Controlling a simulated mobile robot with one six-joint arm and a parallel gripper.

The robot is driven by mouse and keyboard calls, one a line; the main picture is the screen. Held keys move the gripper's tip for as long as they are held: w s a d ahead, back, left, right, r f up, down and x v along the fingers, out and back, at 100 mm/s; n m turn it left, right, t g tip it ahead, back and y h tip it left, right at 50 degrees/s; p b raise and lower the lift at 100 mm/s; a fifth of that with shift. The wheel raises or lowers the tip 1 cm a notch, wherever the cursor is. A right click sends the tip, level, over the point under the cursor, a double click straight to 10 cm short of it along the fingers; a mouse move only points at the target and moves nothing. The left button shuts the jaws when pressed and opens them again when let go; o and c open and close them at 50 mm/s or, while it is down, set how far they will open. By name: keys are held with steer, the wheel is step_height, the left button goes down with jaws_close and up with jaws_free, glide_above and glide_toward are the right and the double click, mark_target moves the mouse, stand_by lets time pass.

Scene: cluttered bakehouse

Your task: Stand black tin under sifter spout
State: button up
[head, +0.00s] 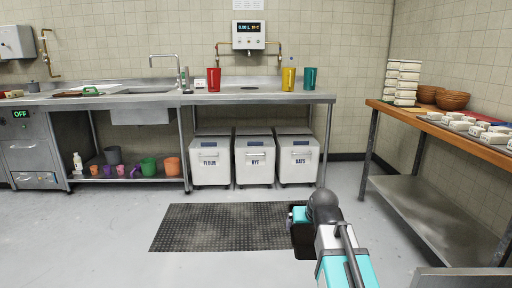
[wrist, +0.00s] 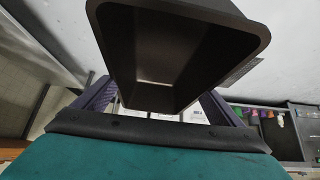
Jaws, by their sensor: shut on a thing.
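My gripper (wrist: 155,100) is shut on a black tin (wrist: 185,22), a deep rectangular loaf tin that fills the upper middle of the wrist view. Its hollow inside faces the wrist camera and looks empty. The purple fingers show at both sides of the tin. In the head view the dark tin (head: 302,240) is held out over the floor mat, partly hidden by my arm. I cannot make out a sifter or its spout in either view.
A steel counter (head: 130,98) with a sink runs along the back wall, bearing red (head: 214,80), yellow (head: 288,79) and teal (head: 310,78) cups. A wooden-topped table (head: 440,132) is at right. The dark mat (head: 215,228) and floor are clear.

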step_height(320, 180, up, 27)
steer(key=p, duration=2.6)
step_height(320, 180, up, 13)
steer(key=s+m+h, duration=0.2)
steer(key=m, duration=0.1)
steer(key=shift+s+r+m, duration=0.15)
steer(key=shift+s+m, duration=0.15)
steer(key=shift+a, duration=0.15)
